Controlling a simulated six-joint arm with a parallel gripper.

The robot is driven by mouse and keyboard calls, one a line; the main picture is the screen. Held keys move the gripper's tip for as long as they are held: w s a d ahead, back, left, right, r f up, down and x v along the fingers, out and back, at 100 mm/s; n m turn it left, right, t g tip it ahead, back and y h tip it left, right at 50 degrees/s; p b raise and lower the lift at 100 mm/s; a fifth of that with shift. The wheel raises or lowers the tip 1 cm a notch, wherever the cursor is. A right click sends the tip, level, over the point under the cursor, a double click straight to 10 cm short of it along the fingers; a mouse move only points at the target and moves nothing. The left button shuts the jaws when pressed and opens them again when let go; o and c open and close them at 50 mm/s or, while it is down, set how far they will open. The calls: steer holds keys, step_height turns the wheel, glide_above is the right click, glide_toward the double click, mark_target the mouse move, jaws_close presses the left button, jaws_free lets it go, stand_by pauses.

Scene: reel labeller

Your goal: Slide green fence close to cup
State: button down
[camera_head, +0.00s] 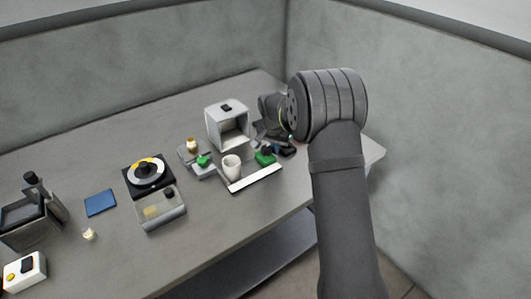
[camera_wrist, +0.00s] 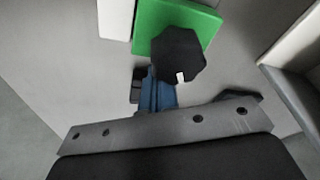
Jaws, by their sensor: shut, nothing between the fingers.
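The green fence (camera_head: 265,159) is a small green block with a black knob, right of the white cup (camera_head: 231,167), with a gap between them. In the wrist view the fence (camera_wrist: 205,22) and its black knob (camera_wrist: 178,55) are at the top, beside a white strip. My gripper (camera_head: 285,150) is just right of the fence, low over the table. It is shut and empty; its blue-and-dark fingertips (camera_wrist: 155,90) show just below the knob in the wrist view. Whether they touch the fence, I cannot tell. The cup is not identifiable in the wrist view.
A white strip (camera_head: 255,179) runs in front of the cup and fence. A white open box (camera_head: 228,124) stands behind. A second green piece (camera_head: 203,160) is on a grey device left of the cup. A black disc unit (camera_head: 148,173) and blue pad (camera_head: 100,203) lie further left.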

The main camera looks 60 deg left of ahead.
mark_target(260, 158)
steer(key=shift+f, duration=0.55)
steer(key=shift+r, duration=0.2)
steer(key=shift+r, duration=0.35)
steer(key=shift+s, duration=0.3)
steer(key=shift+s, duration=3.9)
steer(key=shift+w, duration=0.1)
steer(key=shift+w+r, duration=0.1)
steer(key=shift+w, duration=0.5)
